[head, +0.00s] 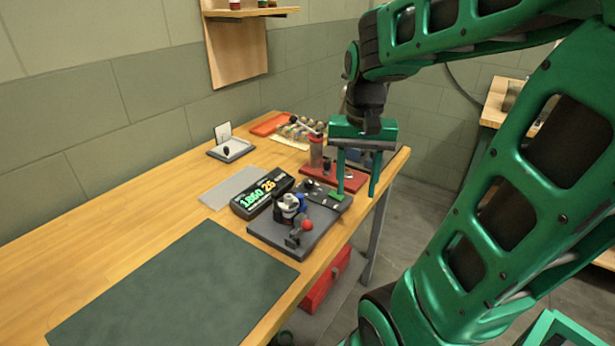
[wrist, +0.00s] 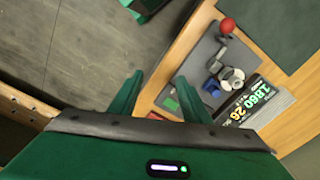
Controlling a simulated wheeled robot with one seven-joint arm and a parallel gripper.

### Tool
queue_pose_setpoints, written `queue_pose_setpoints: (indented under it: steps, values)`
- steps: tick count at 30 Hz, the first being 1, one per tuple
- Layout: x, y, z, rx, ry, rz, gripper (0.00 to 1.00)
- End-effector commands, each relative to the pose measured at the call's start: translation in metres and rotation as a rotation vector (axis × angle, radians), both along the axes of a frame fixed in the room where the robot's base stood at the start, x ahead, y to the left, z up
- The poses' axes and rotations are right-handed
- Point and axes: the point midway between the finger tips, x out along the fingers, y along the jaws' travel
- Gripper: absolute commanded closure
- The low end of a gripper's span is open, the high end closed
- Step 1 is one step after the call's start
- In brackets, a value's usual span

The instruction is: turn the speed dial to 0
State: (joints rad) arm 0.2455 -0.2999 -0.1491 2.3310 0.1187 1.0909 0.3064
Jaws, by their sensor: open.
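A dark control box (head: 325,194) with small knobs and a green part sits near the table's right edge. The speed dial is too small to pick out surely among its controls. Next to it is a grey plate (head: 284,236) bearing a small metal and blue device and a red ball-topped lever (head: 307,225). A black display (head: 262,193) reads 1860 and 26, and it also shows in the wrist view (wrist: 250,100). My gripper (head: 357,191) points down, open and empty, by the control box's right end. In the wrist view my gripper's fingers (wrist: 158,82) stand apart at the table's edge.
A red stand with a cylinder (head: 316,152) is just behind the control box. A dark green mat (head: 170,290), a grey sheet (head: 232,187) and a small grey tray (head: 230,150) lie on the wooden table (head: 130,215). A red box (head: 325,281) sits below the table.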

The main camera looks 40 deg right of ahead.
Motion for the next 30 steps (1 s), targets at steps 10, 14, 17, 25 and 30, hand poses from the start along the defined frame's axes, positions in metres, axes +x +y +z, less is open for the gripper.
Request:
queue_pose_setpoints:
  steps: [10, 14, 17, 25, 30]
  values:
    - [0.143, -0.014, 0.02, 0.002, -0.004, -0.306, 0.57]
    - [0.173, -0.014, 0.02, 0.01, -0.006, -0.373, 0.57]
    - [0.184, -0.015, 0.02, 0.013, -0.007, -0.401, 0.57]
    - [0.187, -0.015, -0.003, 0.014, -0.004, -0.411, 0.57]
    - [0.186, -0.015, -0.034, 0.014, -0.003, -0.411, 0.57]
